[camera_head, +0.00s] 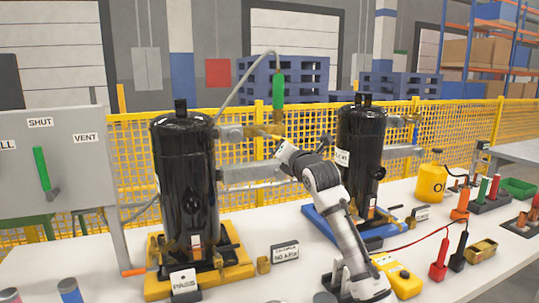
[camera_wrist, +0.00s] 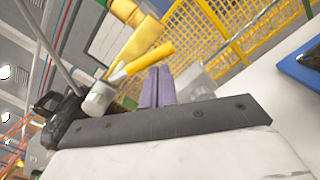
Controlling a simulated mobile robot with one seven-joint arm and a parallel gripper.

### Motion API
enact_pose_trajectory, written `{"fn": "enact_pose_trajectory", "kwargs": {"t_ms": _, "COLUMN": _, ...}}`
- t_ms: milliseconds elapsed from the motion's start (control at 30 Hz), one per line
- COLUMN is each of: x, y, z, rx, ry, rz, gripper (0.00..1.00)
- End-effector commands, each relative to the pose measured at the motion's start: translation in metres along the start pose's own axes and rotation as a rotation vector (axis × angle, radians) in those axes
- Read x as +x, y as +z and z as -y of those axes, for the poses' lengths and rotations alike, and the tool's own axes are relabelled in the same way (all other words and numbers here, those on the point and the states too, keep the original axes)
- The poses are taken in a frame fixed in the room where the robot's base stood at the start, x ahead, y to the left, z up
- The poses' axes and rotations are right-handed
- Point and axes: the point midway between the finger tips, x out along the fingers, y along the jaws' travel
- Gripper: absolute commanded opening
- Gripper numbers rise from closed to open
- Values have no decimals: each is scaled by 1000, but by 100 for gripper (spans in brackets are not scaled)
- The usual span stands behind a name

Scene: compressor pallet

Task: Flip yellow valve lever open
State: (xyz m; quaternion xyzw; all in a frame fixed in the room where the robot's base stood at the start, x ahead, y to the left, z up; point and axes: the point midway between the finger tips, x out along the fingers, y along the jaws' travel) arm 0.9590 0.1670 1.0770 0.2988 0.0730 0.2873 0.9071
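The yellow valve lever (camera_wrist: 140,63) crosses the wrist view just beyond my fingertips, running from a pale grey-white fitting up to the right. In the head view, the brass-yellow valve (camera_head: 262,131) is by the top of the left black tank (camera_head: 184,200), at the end of its short pipe. My gripper (camera_head: 280,150) is raised just below and right of this valve. In the wrist view, its two purple fingers (camera_wrist: 158,88) stand side by side with no clear gap and nothing visible between them. Whether the fingertips touch the lever cannot be told.
A green-ended hose (camera_head: 278,88) hangs above the valve. A grey bracket (camera_head: 250,172) runs behind my arm toward the right black tank (camera_head: 360,155). A grey panel (camera_head: 80,150) with a green lever stands left. A yellow bottle (camera_head: 431,183) and probes (camera_head: 439,258) occupy the right.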

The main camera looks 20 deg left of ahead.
Motion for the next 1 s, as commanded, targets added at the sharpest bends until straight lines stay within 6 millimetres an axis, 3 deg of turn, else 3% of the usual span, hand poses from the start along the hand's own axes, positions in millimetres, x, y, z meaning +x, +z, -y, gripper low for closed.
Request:
{"fn": "enact_pose_trajectory", "kwargs": {"t_ms": 400, "x": 2, "y": 17, "z": -4, "rx": 2, "ry": -1, "rz": 2, "gripper": 0}}
{"fn": "enact_pose_trajectory", "kwargs": {"t_ms": 1000, "x": 2, "y": 21, "z": -4, "rx": 2, "ry": 0, "rz": 5, "gripper": 0}}
